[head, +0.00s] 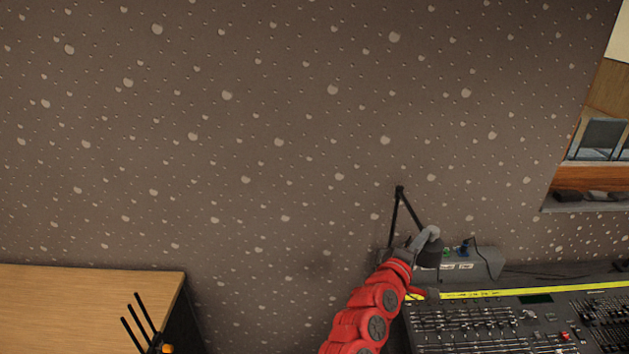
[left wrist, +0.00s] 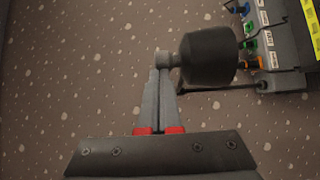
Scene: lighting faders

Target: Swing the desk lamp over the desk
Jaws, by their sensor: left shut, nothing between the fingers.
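The desk lamp (head: 393,216) is black and thin-armed. Its two arm sections meet at a high elbow against the wall, behind the left part of the lighting console. Its dark lamp head (head: 431,256) hangs low, partly hidden by my gripper. In the left wrist view the rounded black lamp head (left wrist: 208,57) is just right of my fingertips. My left gripper (head: 430,234) has its grey fingers together with nothing between them. In the left wrist view the fingertips (left wrist: 166,62) are beside the lamp head, seemingly at or very near its side; contact is unclear. My right gripper is out of view.
The lighting console (head: 480,325) with many faders fills the lower right, edged by a yellow strip (head: 530,291). A grey box (head: 478,263) with coloured plugs stands behind it. A wooden table (head: 80,300) is at left, with thin black rods (head: 140,315) before it.

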